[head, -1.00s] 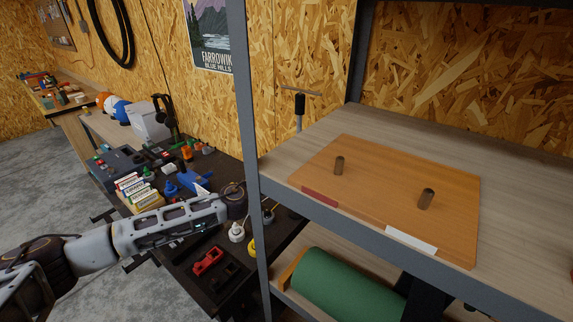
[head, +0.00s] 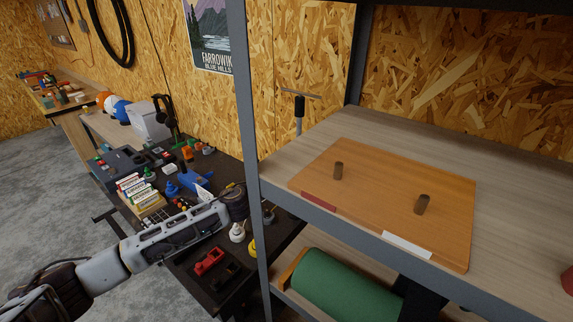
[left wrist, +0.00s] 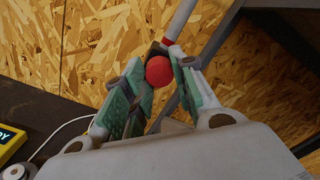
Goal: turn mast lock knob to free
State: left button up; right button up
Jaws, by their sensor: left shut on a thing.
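The red round knob (left wrist: 159,71) shows in the left wrist view, at the foot of a pale slanting pole (left wrist: 181,20) with a red band. My left gripper (left wrist: 158,62) has its green-padded fingers on both sides of the knob and is shut on it. In the head view my left arm reaches over the dark bench, and its gripper is hidden behind the shelf post. A pole with a black sleeve and thin crossbar (head: 299,104) stands behind the shelf; I cannot tell if it is the same pole. My right gripper is not in view.
A grey shelf post (head: 251,150) stands close to my left wrist. The shelf holds a wooden board (head: 375,205) with two pegs; a green roll (head: 345,290) lies below. Small parts, a blue tool (head: 195,183) and red pieces (head: 209,260) crowd the dark bench (head: 190,268).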

pick_arm(q)
jog(key=n+p, duration=0.1)
jog(key=n, duration=0.8)
jog(key=shift+n, duration=0.3)
dwell(0.3)
jog(key=o, duration=1)
jog(key=shift+o, duration=0.2)
jog(key=shift+s+a, duration=0.1)
jog(key=v, duration=1.1)
jog(key=shift+s+a, duration=0.2)
jog(key=shift+s, duration=0.1)
